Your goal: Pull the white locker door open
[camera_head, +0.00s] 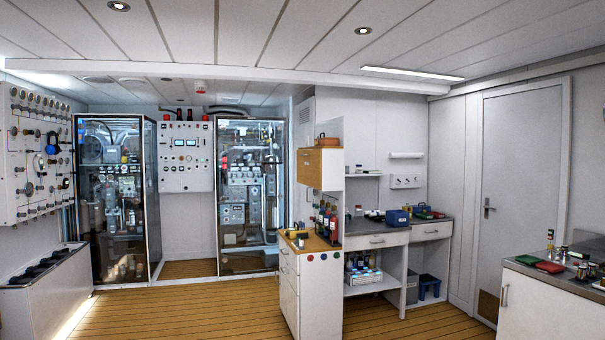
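A tall, plain white door (523,170) stands shut in the right wall. It has a small dark lever handle (487,207) near its left edge and a brown vent at its foot. A narrow white louvred panel (305,115), perhaps a locker front, shows at a steep angle left of the wooden wall cabinet, which hides part of it. I cannot tell which of the two is the locker door. Neither of my grippers is in view.
A white cabinet (289,290) with bottles on top stands mid-room, beside a grey-topped bench (375,238). A white counter (545,310) fills the right front. Glass-fronted equipment cabinets (115,200) line the back. The wooden floor (200,312) is clear at front left and centre.

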